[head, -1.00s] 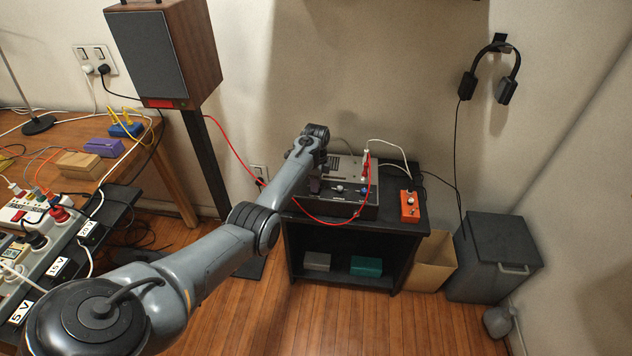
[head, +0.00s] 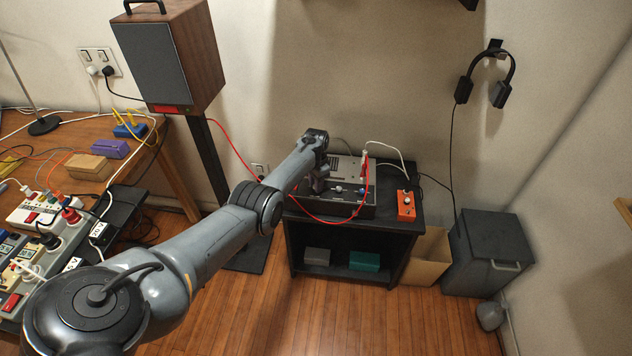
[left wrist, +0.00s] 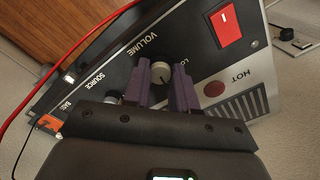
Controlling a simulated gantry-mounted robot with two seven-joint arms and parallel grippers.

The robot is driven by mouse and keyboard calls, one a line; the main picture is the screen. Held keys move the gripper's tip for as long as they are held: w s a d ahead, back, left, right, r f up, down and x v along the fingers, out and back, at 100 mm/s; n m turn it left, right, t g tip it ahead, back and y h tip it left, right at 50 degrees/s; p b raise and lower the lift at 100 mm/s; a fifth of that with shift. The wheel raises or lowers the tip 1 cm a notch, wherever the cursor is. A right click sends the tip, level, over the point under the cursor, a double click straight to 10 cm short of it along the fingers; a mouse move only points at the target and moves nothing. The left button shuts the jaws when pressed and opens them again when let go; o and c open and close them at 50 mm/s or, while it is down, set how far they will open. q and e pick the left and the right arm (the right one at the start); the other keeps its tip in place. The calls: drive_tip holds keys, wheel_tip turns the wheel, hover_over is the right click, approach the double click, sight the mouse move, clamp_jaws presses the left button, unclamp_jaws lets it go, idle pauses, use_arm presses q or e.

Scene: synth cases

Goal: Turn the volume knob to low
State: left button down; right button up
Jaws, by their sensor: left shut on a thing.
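The volume knob (left wrist: 160,73) is a small pale round knob on a dark panel, beside the printed word VOLUME in the left wrist view. A label starting "LO" is partly hidden by a finger. My left gripper (left wrist: 164,79) has its purple fingers on either side of the knob, shut on it. In the head view my left gripper (head: 317,186) is at the left part of the amplifier (head: 351,207), which stands on a black stand; my arm hides the knob there. My right gripper is not in view.
A red switch (left wrist: 226,24) and a HOT lamp (left wrist: 214,89) sit near the knob. A red cable (head: 318,217) loops across the amplifier's front. An orange box (head: 405,205) stands to its right. A speaker (head: 172,55) stands at the left.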

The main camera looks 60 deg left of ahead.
use_arm(q)
drive_tip(key=n, duration=0.3)
drive_tip(key=shift+n, duration=0.4)
drive_tip(key=n, duration=0.2)
drive_tip(key=shift+n, duration=0.3)
drive_tip(key=n, duration=0.3)
drive_tip(key=shift+n, duration=0.3)
drive_tip(key=shift+n+b, duration=0.4)
drive_tip(key=shift+n, duration=1.5)
drive_tip(key=c, duration=0.9)
unclamp_jaws()
